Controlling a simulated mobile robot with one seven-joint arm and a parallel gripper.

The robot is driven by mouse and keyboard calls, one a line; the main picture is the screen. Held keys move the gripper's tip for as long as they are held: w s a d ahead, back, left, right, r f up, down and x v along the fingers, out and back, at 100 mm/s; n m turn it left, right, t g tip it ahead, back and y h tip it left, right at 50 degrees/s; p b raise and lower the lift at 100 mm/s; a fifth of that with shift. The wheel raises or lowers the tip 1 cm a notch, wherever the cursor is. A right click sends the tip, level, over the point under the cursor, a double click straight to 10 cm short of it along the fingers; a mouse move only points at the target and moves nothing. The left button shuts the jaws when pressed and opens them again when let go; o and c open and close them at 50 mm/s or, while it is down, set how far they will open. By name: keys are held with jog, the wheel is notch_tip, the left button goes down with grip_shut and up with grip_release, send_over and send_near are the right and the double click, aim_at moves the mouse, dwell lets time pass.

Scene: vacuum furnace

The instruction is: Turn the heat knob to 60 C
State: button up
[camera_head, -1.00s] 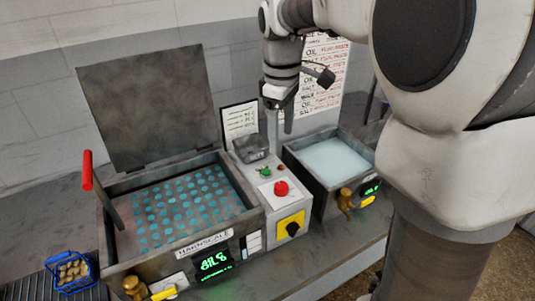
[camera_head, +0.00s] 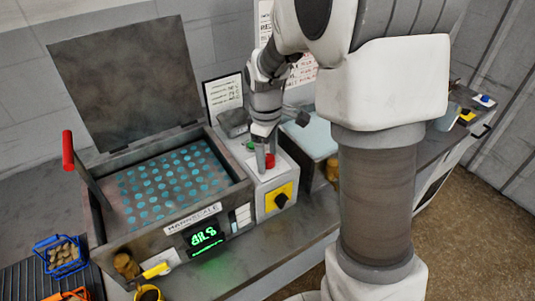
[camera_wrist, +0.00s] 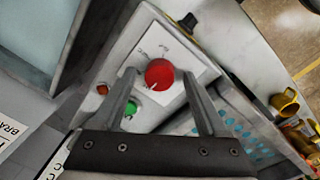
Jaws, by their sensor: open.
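The red knob (camera_head: 270,160) sits on a white marked plate on top of the grey control box (camera_head: 262,180). It also shows in the wrist view (camera_wrist: 159,73), with small markings around it that are too blurred to read. My gripper (camera_head: 264,150) points down over the control box. In the wrist view my gripper (camera_wrist: 159,78) is open, with one finger on each side of the red knob; I cannot tell whether they touch it. A black knob on a yellow plate (camera_head: 281,198) is on the box's front face. The green digital display (camera_head: 205,238) is lit.
The left bath (camera_head: 165,185) has its lid (camera_head: 125,85) raised and a red-handled lever (camera_head: 68,150). A green button (camera_wrist: 130,108) and an orange-red one (camera_wrist: 102,89) are beside the red knob. A second bath (camera_head: 315,135) stands right. A blue basket (camera_head: 60,255) is at far left.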

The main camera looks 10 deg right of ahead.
grip_shut()
dwell(0.3)
jog(key=shift+m, duration=0.3)
jog(key=m, duration=0.4)
jog(key=shift+w+m, duration=0.1)
jog(key=shift+m, duration=0.2)
jog(key=m, duration=1)
jog(key=shift+r+g+p, duration=0.1)
jog(key=shift+g+p, duration=0.2)
jog(key=shift+p, duration=0.05)
jog(key=m, duration=0.4)
jog(key=shift+w+m+p, duration=0.1)
jog(key=shift+m+p, duration=0.2)
jog(key=shift+p, duration=0.1)
